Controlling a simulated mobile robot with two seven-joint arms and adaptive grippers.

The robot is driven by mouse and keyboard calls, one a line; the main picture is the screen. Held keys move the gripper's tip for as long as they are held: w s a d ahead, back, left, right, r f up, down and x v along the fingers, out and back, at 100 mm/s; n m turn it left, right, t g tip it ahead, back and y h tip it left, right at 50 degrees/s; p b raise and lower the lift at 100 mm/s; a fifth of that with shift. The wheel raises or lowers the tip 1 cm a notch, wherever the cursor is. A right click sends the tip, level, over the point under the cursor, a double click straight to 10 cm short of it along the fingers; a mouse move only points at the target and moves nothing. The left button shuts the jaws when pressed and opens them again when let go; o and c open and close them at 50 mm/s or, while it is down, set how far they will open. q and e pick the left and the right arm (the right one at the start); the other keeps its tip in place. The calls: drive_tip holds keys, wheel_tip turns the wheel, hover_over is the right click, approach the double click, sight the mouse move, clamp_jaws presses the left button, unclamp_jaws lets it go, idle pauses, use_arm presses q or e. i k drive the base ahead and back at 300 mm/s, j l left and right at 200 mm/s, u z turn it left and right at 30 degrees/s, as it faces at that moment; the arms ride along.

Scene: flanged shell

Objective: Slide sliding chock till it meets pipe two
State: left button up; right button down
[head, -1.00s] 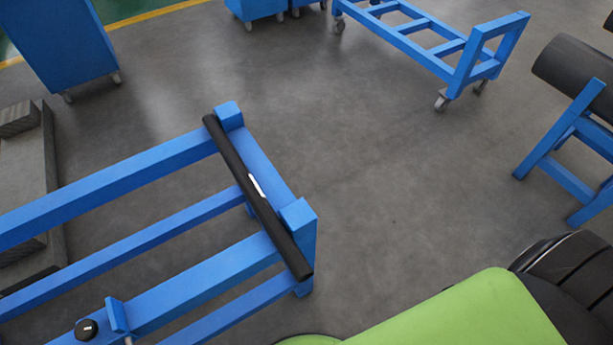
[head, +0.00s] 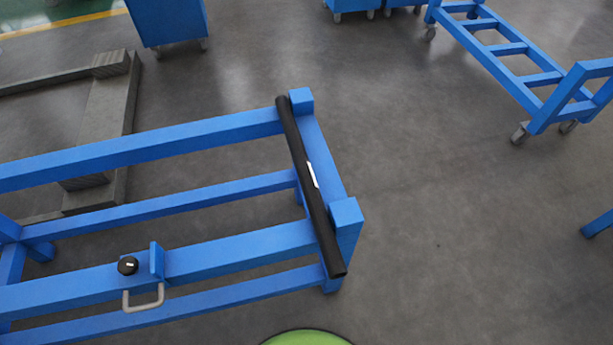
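A black pipe (head: 311,190) with a white label lies across the right end of the blue frame (head: 215,133), between two blue end blocks. I cannot read the label, so I cannot tell whether it is pipe two. A small blue upright plate (head: 157,262) with a black knob (head: 128,265) and a grey handle (head: 143,299) sits on the frame's front rail; it appears to be the sliding chock. A wide gap of bare rail separates it from the black pipe. Neither of my grippers is in view.
A blue wheeled cart (head: 512,49) stands at the top right and a blue cabinet (head: 168,22) at the top left. Grey beams (head: 103,130) lie on the floor behind the frame.

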sight(139, 278)
drive_tip(key=u, duration=1.8)
